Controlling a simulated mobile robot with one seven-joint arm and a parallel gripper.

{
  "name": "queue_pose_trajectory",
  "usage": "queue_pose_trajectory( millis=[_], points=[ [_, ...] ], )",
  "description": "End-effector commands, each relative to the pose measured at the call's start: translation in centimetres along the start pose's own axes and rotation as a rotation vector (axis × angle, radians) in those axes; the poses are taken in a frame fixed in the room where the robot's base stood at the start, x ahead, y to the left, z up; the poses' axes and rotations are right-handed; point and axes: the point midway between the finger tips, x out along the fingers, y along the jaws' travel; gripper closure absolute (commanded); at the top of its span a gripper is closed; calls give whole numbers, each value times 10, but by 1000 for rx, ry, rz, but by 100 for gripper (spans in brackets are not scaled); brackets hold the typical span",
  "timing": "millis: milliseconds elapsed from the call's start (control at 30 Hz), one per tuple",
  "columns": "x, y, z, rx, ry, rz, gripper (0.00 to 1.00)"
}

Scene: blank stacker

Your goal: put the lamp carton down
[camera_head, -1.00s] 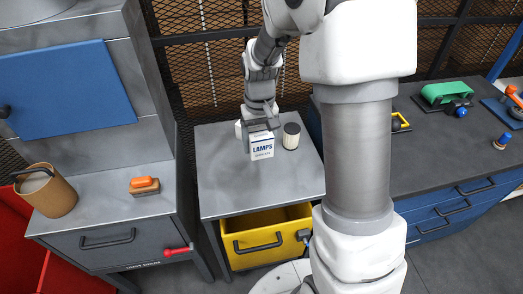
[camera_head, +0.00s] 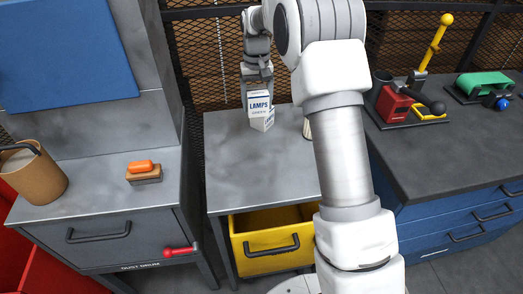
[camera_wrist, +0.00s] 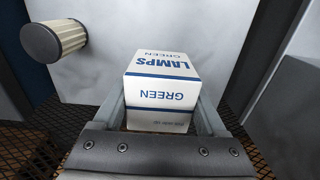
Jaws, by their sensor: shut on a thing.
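The lamp carton (camera_head: 260,103) is a white box with blue LAMPS and GREEN lettering. My gripper (camera_head: 257,88) is shut on it, near the back edge of the grey worktop (camera_head: 245,175). In the wrist view the carton (camera_wrist: 162,90) sits between the two fingers of my gripper (camera_wrist: 162,118), its printed faces toward the camera. A white lettered part shows just below the carton in the head view; I cannot tell whether it is another face or a second box. Whether the carton touches the worktop is also unclear.
A dark-capped ribbed cylinder (camera_wrist: 55,40) stands on the worktop, mostly behind my arm in the head view. The worktop's front and left are clear. Below it a yellow drawer (camera_head: 270,243) is open. A brush with an orange handle (camera_head: 143,172) lies on the left cabinet.

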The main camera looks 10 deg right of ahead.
Motion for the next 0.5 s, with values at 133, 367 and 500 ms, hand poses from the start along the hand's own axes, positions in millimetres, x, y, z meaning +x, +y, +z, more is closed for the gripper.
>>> queue_pose_trajectory(
  millis=[133,367,500],
  points=[
    [18,-19,21,-5,-3,0,80],
    [49,-54,59,-4,-4,0,80],
    [61,-69,74,-3,-1,0,80]
  ],
)
